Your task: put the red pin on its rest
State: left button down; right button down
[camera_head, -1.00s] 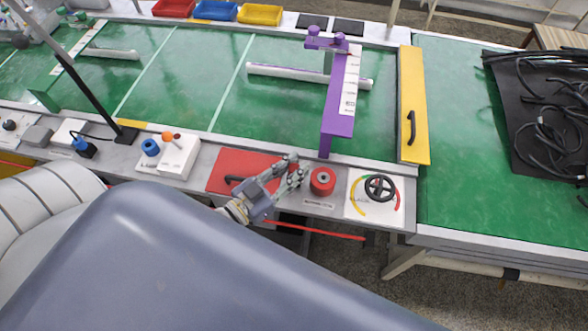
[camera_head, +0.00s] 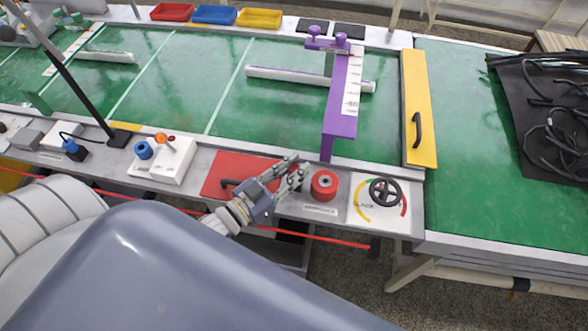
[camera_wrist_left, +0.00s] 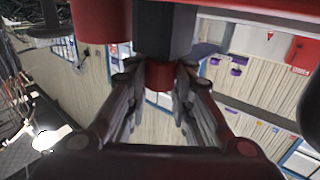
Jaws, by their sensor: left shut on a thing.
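In the left wrist view the gripper's fingers (camera_wrist_left: 158,80) are shut on a short red piece (camera_wrist_left: 160,75), which looks like the red pin. A dark faceted body (camera_wrist_left: 165,30) adjoins it; I cannot tell whether they are joined. The thick red cylinder also shows there (camera_wrist_left: 100,20), beside the dark body. In the head view the fingers hide most of the held piece. I cannot tell which part is the rest. My right gripper is not in view.
A red plate (camera_head: 238,172) with a black handle lies behind my left gripper. A black handwheel (camera_head: 385,192) stands to the right. A purple bridge (camera_head: 341,120) and a yellow panel (camera_head: 420,108) are beyond. A red rod (camera_head: 310,236) runs along the front edge.

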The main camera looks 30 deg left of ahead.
pick_arm(q)
jog(key=shift+f, duration=0.3)
jog(key=c, duration=1.4)
grip_release()
jog(key=shift+r, duration=0.25)
jog(key=shift+s+a, duration=0.1)
jog(key=shift+s, duration=0.15)
jog(key=b+v, duration=0.1)
jog(key=v, duration=1)
jog(key=shift+s, duration=0.3)
jog(key=shift+a+r, duration=0.1)
